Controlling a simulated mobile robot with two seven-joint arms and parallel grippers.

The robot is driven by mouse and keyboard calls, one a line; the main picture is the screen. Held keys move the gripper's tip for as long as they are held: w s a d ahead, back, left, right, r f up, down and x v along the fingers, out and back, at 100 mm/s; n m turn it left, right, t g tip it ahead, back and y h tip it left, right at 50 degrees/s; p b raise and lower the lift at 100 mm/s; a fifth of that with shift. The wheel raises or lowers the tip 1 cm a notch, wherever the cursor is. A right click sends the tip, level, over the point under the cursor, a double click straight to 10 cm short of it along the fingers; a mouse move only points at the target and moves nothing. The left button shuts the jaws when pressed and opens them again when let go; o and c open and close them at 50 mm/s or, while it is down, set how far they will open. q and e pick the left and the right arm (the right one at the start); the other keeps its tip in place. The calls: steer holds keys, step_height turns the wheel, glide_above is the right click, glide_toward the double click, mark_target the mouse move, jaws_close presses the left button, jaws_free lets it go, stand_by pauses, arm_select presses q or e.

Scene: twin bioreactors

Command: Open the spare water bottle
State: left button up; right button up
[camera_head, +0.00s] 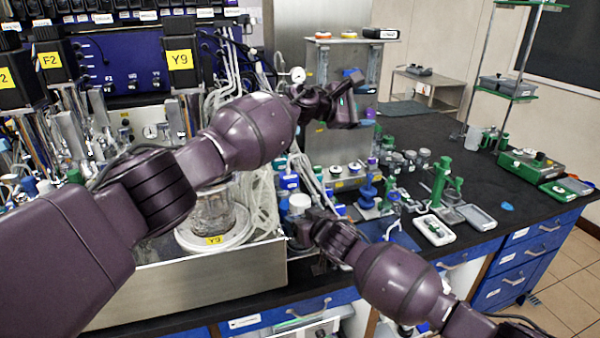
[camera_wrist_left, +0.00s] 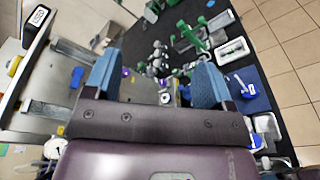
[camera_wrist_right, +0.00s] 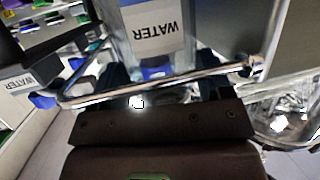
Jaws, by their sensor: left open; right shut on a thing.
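A clear bottle with a white WATER label (camera_wrist_right: 158,32), upside down in the right wrist view, stands between the fingers of my right gripper (camera_wrist_right: 162,82). A blue part (camera_wrist_right: 155,72), apparently its cap, shows at the fingers. My right gripper appears shut at this cap end; the exact contact is partly hidden. In the head view my right gripper (camera_head: 308,222) is low, near the bench's front edge and a white-topped container (camera_head: 299,203). My left gripper (camera_head: 352,108) is raised before the steel unit, open and empty. Its spread blue-grey fingers (camera_wrist_left: 155,82) show in the left wrist view.
A shiny metal bar (camera_wrist_right: 180,84) crosses near my right fingers. Another WATER-labelled bottle (camera_wrist_right: 18,85) with a blue cap stands to the left.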

arm_select(q)
steer(key=w+a+r+n+t+y, duration=0.1)
steer(key=w+a+n+t+y, duration=0.85)
steer(key=n, duration=0.85)
steer(key=n+g+y, duration=0.5)
steer(key=g, duration=1.1)
glide_above(300, 199)
step_height(300, 199, down, 15)
steer(key=shift+w+r, duration=0.1)
steer(key=shift+s+f+g, duration=0.2)
steer(key=shift+f+g, duration=0.05)
steer(key=shift+f, duration=3.8)
